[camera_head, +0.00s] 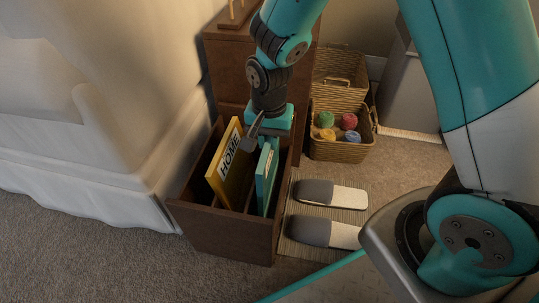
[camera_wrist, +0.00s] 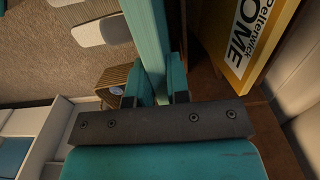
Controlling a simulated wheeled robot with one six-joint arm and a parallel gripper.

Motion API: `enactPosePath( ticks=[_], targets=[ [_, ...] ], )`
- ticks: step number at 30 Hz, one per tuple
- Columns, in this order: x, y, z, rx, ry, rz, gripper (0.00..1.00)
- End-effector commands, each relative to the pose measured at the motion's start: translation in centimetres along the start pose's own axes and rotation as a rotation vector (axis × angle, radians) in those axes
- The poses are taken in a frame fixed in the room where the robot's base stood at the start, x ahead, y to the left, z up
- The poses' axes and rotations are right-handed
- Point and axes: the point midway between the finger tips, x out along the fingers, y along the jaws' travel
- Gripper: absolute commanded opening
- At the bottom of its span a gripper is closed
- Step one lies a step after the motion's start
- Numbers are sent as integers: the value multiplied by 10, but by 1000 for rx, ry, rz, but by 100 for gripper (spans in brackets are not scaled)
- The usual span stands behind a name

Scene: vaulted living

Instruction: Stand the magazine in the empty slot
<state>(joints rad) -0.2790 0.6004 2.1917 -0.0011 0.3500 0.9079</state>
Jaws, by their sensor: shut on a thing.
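My gripper (camera_head: 264,138) is shut on a teal magazine (camera_head: 265,178). In the wrist view the teal magazine (camera_wrist: 146,38) runs away from between the two fingers (camera_wrist: 155,88). The head view shows it upright in the right part of a dark brown wooden holder (camera_head: 222,232), with its lower edge hidden by the holder's front. I cannot tell whether it touches the bottom. A yellow magazine marked HOME (camera_head: 229,172) leans in the left part of the holder. It also shows at the right of the wrist view (camera_wrist: 258,35).
A cream sofa (camera_head: 105,150) stands close on the left. A brown wooden cabinet (camera_head: 228,72) is behind the holder. Grey-white slippers (camera_head: 335,195) lie on a mat at the right. A wicker basket with yarn balls (camera_head: 338,150) stands behind them.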

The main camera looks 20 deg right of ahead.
Motion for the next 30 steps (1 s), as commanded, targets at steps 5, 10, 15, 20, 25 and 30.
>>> enactPosePath(
  ticks=[5,10,15,20,25,30],
  targets=[
    [33,0,0,0,-1,2,0],
    [38,0,0,0,1,-1,0],
    [38,0,0,0,1,-1,0],
    [41,0,0,0,0,0,26],
    [41,0,0,0,0,0,42],
    [40,0,0,0,0,0,42]
  ],
)
